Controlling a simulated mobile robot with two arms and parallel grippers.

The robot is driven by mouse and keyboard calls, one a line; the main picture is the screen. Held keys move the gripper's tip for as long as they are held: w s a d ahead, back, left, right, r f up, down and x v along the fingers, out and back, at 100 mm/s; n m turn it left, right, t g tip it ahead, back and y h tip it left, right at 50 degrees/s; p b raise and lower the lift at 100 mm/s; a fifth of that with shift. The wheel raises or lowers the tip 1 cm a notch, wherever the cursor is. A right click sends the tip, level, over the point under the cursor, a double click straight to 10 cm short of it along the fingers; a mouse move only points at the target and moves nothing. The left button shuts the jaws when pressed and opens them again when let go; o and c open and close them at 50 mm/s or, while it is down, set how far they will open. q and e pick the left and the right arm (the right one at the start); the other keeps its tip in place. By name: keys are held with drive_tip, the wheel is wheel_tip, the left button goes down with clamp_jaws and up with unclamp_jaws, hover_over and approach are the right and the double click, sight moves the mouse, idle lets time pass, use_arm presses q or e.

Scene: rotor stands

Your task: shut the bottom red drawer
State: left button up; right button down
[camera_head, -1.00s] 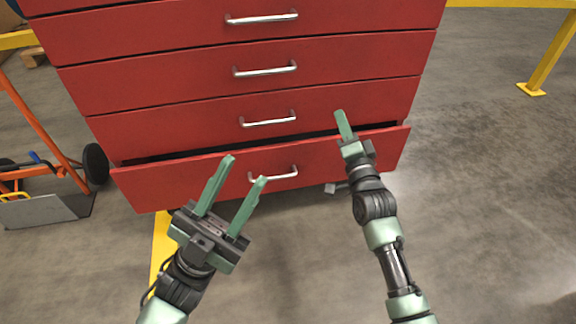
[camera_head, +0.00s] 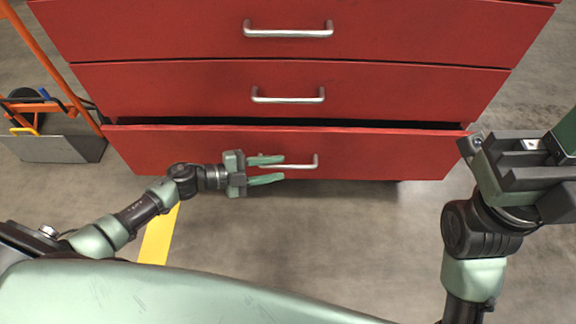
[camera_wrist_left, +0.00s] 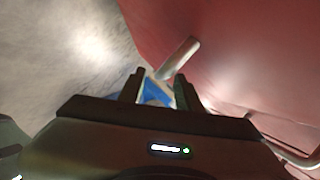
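The bottom red drawer (camera_head: 380,152) stands a little open, with a dark gap along its top edge in the head view. Its silver handle (camera_head: 316,162) is partly behind my left gripper (camera_head: 284,168). That gripper is open, its fingers pointing right and lying at the handle. In the left wrist view the handle (camera_wrist_left: 178,58) shows just beyond and between the two fingertips (camera_wrist_left: 160,84); I cannot tell whether they touch. My right gripper (camera_head: 535,150) is at the right edge of the head view, cut off by the frame, apart from the drawer front.
Shut red drawers (camera_head: 180,90) with silver handles rise above. An orange hand truck (camera_head: 55,140) stands left of the cabinet. A yellow floor stripe (camera_head: 160,232) runs below the drawer. The grey floor in front is clear.

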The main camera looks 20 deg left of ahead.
sight(280, 167)
use_arm(q)
drive_tip(key=shift+b+x, duration=0.45)
drive_tip(key=shift+x, duration=1.4)
clamp_jaws()
